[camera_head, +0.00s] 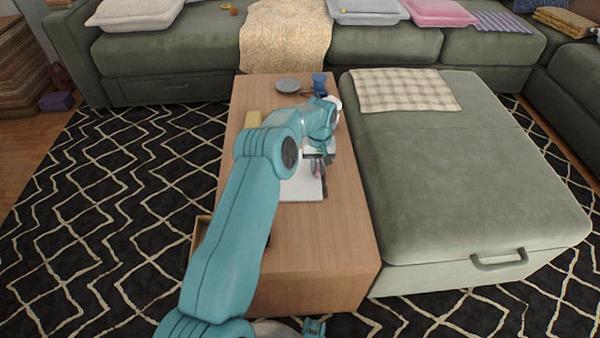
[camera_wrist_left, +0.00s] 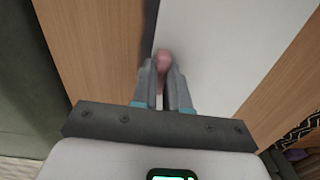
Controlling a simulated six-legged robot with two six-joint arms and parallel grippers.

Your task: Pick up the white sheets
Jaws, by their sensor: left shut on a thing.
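The white sheets (camera_head: 302,188) lie flat on the wooden coffee table, partly hidden by my left arm. In the left wrist view, the white sheets (camera_wrist_left: 235,45) fill the area right of the fingers. My left gripper (camera_head: 318,162) is low over the sheets. In its wrist view, the left gripper (camera_wrist_left: 163,75) has its fingers close together at the sheets' edge, with a small pink thing (camera_wrist_left: 162,58) between the tips. I cannot tell whether paper is pinched too. My right gripper is not clearly seen.
The wooden coffee table (camera_head: 320,238) is bare at its near end. A plate (camera_head: 288,85) and a blue cup (camera_head: 319,81) stand at its far end. A green ottoman (camera_head: 460,180) flanks it on the right, and a sofa (camera_head: 385,45) runs behind.

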